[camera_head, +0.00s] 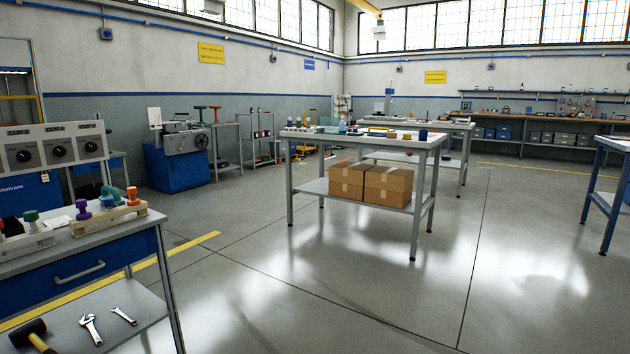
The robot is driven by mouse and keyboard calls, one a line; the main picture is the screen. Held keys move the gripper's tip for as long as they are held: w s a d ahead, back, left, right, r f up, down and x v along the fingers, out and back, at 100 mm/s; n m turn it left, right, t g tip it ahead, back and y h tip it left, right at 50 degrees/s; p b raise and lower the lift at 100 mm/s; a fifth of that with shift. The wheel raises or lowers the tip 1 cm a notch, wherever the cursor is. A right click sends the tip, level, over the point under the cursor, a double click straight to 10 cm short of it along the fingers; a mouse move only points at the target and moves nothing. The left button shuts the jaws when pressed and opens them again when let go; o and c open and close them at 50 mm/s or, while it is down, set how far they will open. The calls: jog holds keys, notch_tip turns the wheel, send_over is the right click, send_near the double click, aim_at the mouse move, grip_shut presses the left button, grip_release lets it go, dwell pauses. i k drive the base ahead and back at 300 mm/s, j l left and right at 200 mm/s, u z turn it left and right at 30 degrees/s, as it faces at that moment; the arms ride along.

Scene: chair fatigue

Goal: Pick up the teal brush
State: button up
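No thing in the head view is clear enough to be named the teal brush for sure. A small teal item (342,127) stands on the grey metal table (437,142) in the middle of the room, among other small things. It is too small to tell its shape. Another teal piece (110,191) shows on the left workbench (76,246), in a wooden rack (108,218) beside purple and orange knobbed pieces. My gripper is not in view.
Two cardboard boxes (371,184) sit on the middle table's lower shelf. A hammer (36,335) and wrenches (92,328) lie on the left bench's lower shelf. A blue-legged table (607,205) stands at right. The grey floor (330,290) between the left bench and middle table is clear.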

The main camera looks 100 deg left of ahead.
aim_at(105, 189)
jog(key=u, duration=3.65)
